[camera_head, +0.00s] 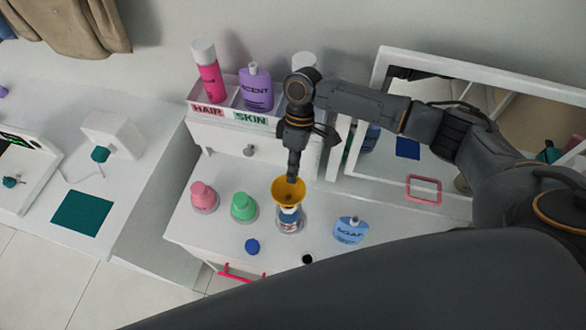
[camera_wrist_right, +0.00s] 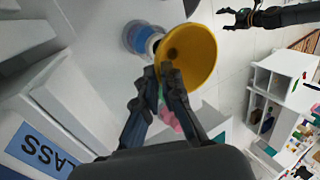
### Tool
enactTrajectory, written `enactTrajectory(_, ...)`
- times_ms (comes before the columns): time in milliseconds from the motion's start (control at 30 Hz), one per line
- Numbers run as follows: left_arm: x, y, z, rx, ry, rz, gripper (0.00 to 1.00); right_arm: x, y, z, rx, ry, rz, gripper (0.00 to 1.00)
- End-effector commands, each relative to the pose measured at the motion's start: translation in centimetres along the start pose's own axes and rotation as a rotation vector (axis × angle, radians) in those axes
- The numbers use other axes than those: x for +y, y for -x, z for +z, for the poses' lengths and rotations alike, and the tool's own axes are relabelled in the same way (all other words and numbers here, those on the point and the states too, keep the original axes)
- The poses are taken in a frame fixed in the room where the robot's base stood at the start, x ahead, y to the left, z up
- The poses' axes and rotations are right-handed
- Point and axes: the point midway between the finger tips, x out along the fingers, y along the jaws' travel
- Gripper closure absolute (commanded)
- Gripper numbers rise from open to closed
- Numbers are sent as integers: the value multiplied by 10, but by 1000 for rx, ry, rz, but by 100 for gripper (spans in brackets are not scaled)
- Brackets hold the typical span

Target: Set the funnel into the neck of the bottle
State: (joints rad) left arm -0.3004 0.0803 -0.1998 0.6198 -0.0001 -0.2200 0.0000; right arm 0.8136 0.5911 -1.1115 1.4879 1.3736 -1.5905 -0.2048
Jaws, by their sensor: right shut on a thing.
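The yellow funnel (camera_head: 288,190) is held wide mouth up over the clear bottle (camera_head: 290,218) with a blue and white label. My right gripper (camera_head: 292,174) is shut on the funnel's rim from above. The funnel also shows in the right wrist view (camera_wrist_right: 188,55), with my right gripper (camera_wrist_right: 163,72) at its rim. There the bottle (camera_wrist_right: 138,36) is just beyond the funnel's narrow end. The funnel hides the bottle neck, so I cannot tell whether the spout is inside it. My left gripper (camera_wrist_right: 232,18) shows small in the wrist view, its jaws unclear.
A pink bottle (camera_head: 203,196) and a green bottle (camera_head: 243,207) stand left of the clear bottle. A blue bottle (camera_head: 350,230) stands to its right. A blue cap (camera_head: 252,246) lies in front. Behind are the labelled organizer (camera_head: 215,124) and a white-framed mirror (camera_head: 376,84).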

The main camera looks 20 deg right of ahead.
Motion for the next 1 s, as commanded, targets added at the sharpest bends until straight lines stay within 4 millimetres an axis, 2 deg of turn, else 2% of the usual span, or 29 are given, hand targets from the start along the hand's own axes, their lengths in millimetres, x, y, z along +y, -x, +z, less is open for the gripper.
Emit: enactTrajectory(1000,0,11,-2,1,-1,1,26,0,1,0,0,0,-4,100)
